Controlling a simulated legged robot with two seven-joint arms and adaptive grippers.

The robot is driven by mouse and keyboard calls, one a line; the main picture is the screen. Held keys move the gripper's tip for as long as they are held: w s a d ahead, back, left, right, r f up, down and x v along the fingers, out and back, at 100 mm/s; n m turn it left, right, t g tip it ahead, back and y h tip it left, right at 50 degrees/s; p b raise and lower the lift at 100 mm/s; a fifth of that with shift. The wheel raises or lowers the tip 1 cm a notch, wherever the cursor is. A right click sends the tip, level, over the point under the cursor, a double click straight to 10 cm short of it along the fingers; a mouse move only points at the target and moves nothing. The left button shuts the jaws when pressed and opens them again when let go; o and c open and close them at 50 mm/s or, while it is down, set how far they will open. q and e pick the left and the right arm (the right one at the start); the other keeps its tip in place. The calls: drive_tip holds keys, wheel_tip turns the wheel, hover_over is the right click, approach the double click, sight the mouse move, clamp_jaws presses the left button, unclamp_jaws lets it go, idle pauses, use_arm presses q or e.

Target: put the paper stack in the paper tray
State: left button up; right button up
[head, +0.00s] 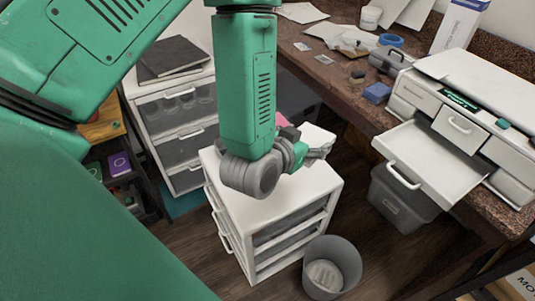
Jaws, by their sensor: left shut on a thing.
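My left gripper (317,152) is over the top of the white drawer cabinet in the middle and points right. It is shut on a white flat thing that looks like the paper stack (318,133); the wrist and fingers hide part of it. The paper tray (447,160) is the open white tray drawn out of the printer (465,85) on the desk at the right. The tray looks empty and is to the right of the gripper, apart from it. My right gripper is not in view.
The white drawer cabinet (265,205) stands below the gripper, with a grey waste bin (332,268) before it. A grey bin (400,195) is under the tray. Blue tape (390,40), a blue box (377,92) and papers lie on the brown desk (335,85). A pink thing (282,119) shows behind my wrist.

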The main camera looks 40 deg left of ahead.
use_arm(q)
drive_tip(key=w+a+f+n+y+b, duration=0.2)
drive_tip(key=a+f+n+y+b, duration=0.1)
drive_tip(key=f+b, duration=0.3)
drive_tip(key=w+a+f+n+y+b, duration=0.2)
drive_tip(key=a+f+n+y+b, duration=0.15)
drive_tip(key=f+b, duration=0.2)
drive_tip(key=n+g+y+b, duration=0.7)
drive_tip(key=g+y+b, duration=0.1)
drive_tip(key=b, duration=0.2)
hover_over(271, 198)
wheel_tip(271, 198, down, 14)
drive_tip(key=shift+w+f, duration=0.1)
drive_tip(key=shift+a+f+b, duration=0.15)
drive_tip(key=shift+f+b, duration=0.2)
drive_tip(key=shift+f, duration=0.15)
wheel_tip(271, 198, down, 2)
drive_tip(key=shift+f+b, duration=0.25)
drive_tip(key=shift+b, duration=0.3)
drive_tip(key=shift+f, duration=0.4)
drive_tip(key=shift+r, duration=0.1)
